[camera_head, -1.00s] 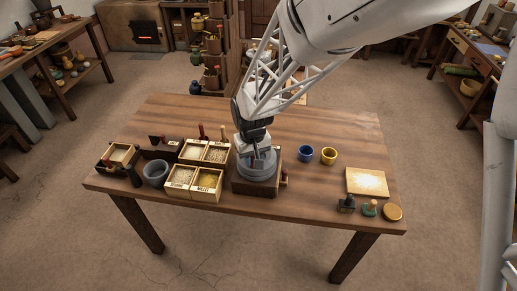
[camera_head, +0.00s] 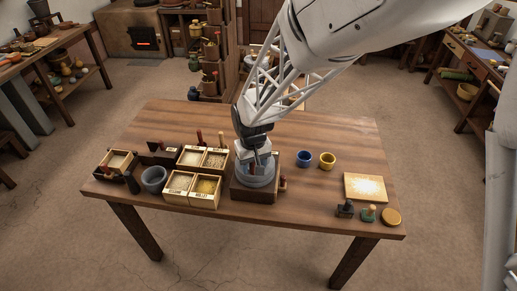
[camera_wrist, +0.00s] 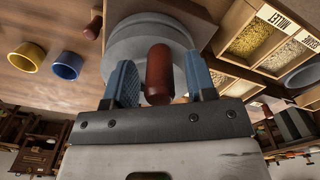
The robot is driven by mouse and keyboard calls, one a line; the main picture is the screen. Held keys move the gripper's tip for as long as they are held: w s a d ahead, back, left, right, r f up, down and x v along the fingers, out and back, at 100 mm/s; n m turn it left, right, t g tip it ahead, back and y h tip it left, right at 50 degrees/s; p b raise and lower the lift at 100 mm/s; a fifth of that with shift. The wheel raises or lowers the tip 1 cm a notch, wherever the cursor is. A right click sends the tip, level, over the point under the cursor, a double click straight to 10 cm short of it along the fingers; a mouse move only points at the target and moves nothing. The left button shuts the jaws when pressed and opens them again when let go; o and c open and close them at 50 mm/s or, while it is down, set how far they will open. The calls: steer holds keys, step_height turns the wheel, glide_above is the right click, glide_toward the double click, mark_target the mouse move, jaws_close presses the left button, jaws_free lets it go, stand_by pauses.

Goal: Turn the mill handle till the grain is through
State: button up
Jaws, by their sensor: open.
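The mill is a round grey stone (camera_head: 257,178) on a dark wooden base (camera_head: 250,193), near the middle of the table's front part. In the wrist view the grey stone (camera_wrist: 150,35) lies beyond the fingers. The red-brown mill handle (camera_wrist: 158,72) stands between them. My gripper (camera_wrist: 160,82) is open, with one blue-padded finger on each side of the handle and a small gap showing on both sides. In the head view my gripper (camera_head: 258,158) is right over the stone and hides the handle. Grain in the mill is not visible.
Left of the mill are labelled grain boxes (camera_head: 207,187) and a grey bowl (camera_head: 154,179). Right of it stand a blue cup (camera_head: 304,158) and a yellow cup (camera_head: 327,160). The table's back is clear.

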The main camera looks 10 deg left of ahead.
steer(key=shift+r, duration=0.1)
steer(key=shift+r, duration=3.9)
steer(key=shift+d+r, duration=0.15)
steer(key=shift+d, duration=0.1)
steer(key=s+d+r+m, duration=0.1)
steer(key=s+d+r, duration=0.25)
steer(key=d, duration=0.25)
steer(key=s+d+r+m+t, duration=0.1)
steer(key=s+d+r, duration=0.1)
steer(key=d+r, duration=0.3)
steer(key=s+d+r+m, duration=0.1)
steer(key=s+d+r, duration=0.15)
steer(key=d, duration=0.45)
steer(key=s+d+r+m+t, duration=0.1)
steer(key=s+d+r+m, duration=0.2)
steer(key=s+d, duration=0.7)
steer(key=s, duration=0.4)
steer(key=shift+d+r+t, duration=0.15)
steer(key=shift+d+t, duration=0.15)
